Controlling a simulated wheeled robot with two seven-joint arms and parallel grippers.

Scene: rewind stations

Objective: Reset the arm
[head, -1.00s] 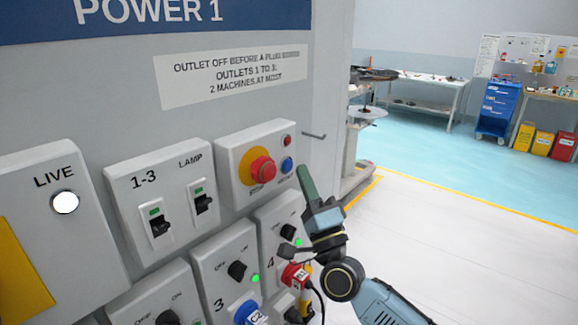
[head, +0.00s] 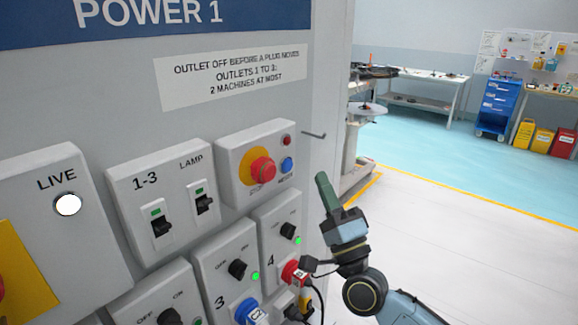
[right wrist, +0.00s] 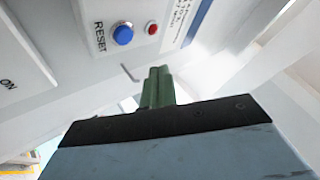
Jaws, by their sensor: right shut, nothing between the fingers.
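My right gripper (head: 324,188) is shut and empty, its green fingers together, to the right of the panel's edge in the head view. In the right wrist view the closed fingers (right wrist: 157,86) stand below the blue reset button (right wrist: 122,35) and a small red lamp (right wrist: 152,29), apart from both. In the head view the blue button (head: 287,165) is on a grey box beside a red stop knob on a yellow ring (head: 262,170). My left gripper is not in view.
Switch boxes with 1-3 and LAMP switches (head: 162,226), numbered outlets and plugged connectors, red (head: 294,271) and blue (head: 247,312), cover the panel. A thin hook (head: 314,135) sticks out at its right edge. Open floor (head: 450,230) lies to the right.

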